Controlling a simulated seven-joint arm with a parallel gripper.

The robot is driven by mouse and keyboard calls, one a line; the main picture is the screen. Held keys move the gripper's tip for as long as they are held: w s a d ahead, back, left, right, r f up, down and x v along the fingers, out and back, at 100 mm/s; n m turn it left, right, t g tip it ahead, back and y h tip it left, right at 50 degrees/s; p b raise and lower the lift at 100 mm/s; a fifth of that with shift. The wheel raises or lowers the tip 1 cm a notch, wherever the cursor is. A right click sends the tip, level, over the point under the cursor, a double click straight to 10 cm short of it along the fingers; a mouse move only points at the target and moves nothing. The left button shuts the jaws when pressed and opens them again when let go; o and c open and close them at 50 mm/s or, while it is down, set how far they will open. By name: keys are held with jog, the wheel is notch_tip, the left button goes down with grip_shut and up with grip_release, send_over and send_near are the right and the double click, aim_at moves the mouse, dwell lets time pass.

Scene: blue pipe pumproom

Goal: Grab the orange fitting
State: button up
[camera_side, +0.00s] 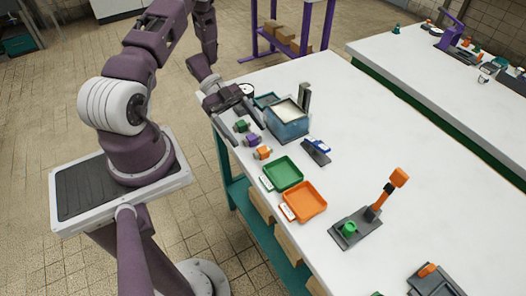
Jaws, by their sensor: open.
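The orange fitting (264,152) is a small block with pale ends. It lies on the white table near its left edge, at the near end of a short row with a purple fitting (251,140) and a green fitting (241,125). My gripper (240,112) is open at the far left of the table, beyond the row and apart from the orange fitting. Its fingers are dark and small in this view, and nothing shows between them.
A blue bin (287,128) stands right of the fittings. A green tray (283,174) and an orange tray (303,202) lie nearer. A blue-handled tool (317,149) and a lever fixture (358,228) stand further right. The table's right half (400,140) is mostly clear.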

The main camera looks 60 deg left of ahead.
aim_at(263, 149)
jog(key=x, duration=0.6)
jog(key=shift+w+a+f, duration=0.1)
jog(key=shift+w+a, duration=0.1)
jog(key=shift+w, duration=0.2)
jog(key=c, duration=1.6)
jog(key=shift+o, duration=0.2)
